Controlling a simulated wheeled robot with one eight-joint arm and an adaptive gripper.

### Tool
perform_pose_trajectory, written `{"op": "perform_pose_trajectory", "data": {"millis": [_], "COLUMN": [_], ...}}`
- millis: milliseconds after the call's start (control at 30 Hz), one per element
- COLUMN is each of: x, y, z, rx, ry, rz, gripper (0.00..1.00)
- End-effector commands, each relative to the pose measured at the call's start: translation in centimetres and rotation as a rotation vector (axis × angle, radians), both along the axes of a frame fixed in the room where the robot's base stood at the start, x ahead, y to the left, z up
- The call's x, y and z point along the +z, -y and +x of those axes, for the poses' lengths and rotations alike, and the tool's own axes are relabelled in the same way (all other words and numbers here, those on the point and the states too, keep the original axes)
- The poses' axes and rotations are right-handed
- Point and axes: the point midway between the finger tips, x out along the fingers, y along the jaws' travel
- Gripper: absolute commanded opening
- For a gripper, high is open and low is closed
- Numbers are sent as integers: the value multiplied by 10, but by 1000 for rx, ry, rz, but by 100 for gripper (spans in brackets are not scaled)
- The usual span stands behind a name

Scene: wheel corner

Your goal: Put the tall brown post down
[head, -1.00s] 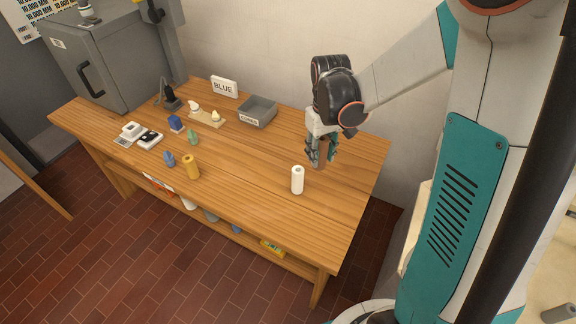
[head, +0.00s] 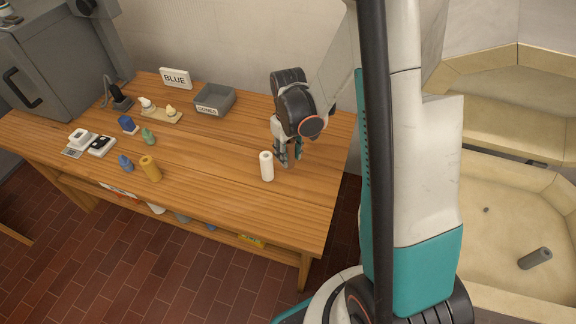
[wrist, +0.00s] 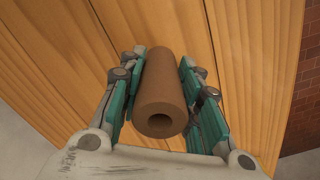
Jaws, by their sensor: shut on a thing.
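The tall brown post (wrist: 162,88) is a hollow brown cylinder. In the wrist view it stands between the teal pads of my gripper (wrist: 160,95), its open end toward the camera. My gripper is shut on it. In the head view my gripper (head: 288,157) points down over the right part of the wooden table (head: 215,183), just behind and right of a white post (head: 266,167). The post is mostly hidden by the fingers there. I cannot tell whether its lower end touches the table.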

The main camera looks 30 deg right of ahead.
Motion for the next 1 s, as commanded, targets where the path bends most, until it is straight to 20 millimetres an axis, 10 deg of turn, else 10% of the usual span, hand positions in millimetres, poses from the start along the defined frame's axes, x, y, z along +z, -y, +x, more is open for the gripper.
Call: {"op": "perform_pose_trajectory", "data": {"millis": [433,833,867,1000], "x": [-46,-50,-51,-49], "y": [0,0,0,0], "z": [0,0,0,0], "rx": [0,0,0,0], "ry": [0,0,0,0], "rz": [0,0,0,0], "gripper": [0,0,34,40]}}
